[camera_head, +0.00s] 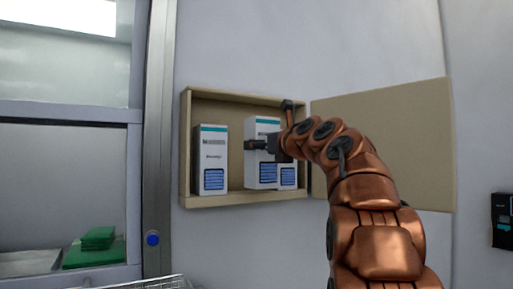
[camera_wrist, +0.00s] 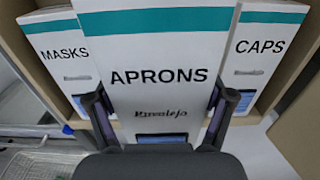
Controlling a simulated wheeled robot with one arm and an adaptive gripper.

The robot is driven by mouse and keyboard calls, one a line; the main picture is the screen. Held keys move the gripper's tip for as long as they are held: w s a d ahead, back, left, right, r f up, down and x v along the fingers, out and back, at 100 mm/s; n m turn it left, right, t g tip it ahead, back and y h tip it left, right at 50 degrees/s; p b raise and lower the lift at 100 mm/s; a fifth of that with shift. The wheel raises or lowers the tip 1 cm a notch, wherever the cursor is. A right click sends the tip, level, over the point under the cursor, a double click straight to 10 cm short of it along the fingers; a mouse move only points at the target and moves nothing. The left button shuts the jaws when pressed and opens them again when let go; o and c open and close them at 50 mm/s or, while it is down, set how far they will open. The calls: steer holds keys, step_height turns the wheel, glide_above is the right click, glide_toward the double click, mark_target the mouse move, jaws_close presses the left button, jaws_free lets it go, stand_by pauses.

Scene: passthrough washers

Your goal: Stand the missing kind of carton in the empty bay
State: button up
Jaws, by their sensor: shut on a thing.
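My gripper (camera_head: 268,145) is shut on a white carton (camera_head: 263,126) with a teal top band, labelled APRONS in the wrist view (camera_wrist: 160,50). The gripper's fingers (camera_wrist: 157,97) press on its two sides. The carton is upright between a MASKS carton (camera_head: 212,158) on the left and a CAPS carton (camera_head: 289,178) on the right, partly hidden behind it and my gripper. All three are at the open wall cabinet (camera_head: 240,200). The APRONS carton looks nearer to the camera than its neighbours; I cannot tell whether its base touches the shelf.
The cabinet's beige door (camera_head: 400,140) hangs open to the right. A window frame (camera_head: 155,130) with a blue button is on the left. Green items (camera_head: 98,238) lie behind it. A wire basket (camera_head: 150,283) is below, and a dark wall box (camera_head: 502,220) is far right.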

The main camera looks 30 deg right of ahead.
steer(key=shift+w+d+f+p, duration=0.15)
steer(key=shift+w+p, duration=0.4)
steer(key=shift+w, duration=0.9)
steer(key=shift+w+d+p, duration=0.15)
steer(key=shift+w+p, duration=0.35)
steer(key=shift+w, duration=0.9)
steer(key=shift+w+d+f+p, duration=0.15)
steer(key=shift+w+p, duration=0.4)
steer(key=shift+w, duration=0.9)
steer(key=shift+f+b, duration=0.45)
steer(key=shift+b, duration=0.1)
steer(key=o, duration=1.3)
steer(key=shift+c, duration=0.2)
steer(key=shift+s, duration=0.1)
steer(key=s+a, duration=0.1)
steer(key=s, duration=1)
steer(key=shift+s, duration=0.4)
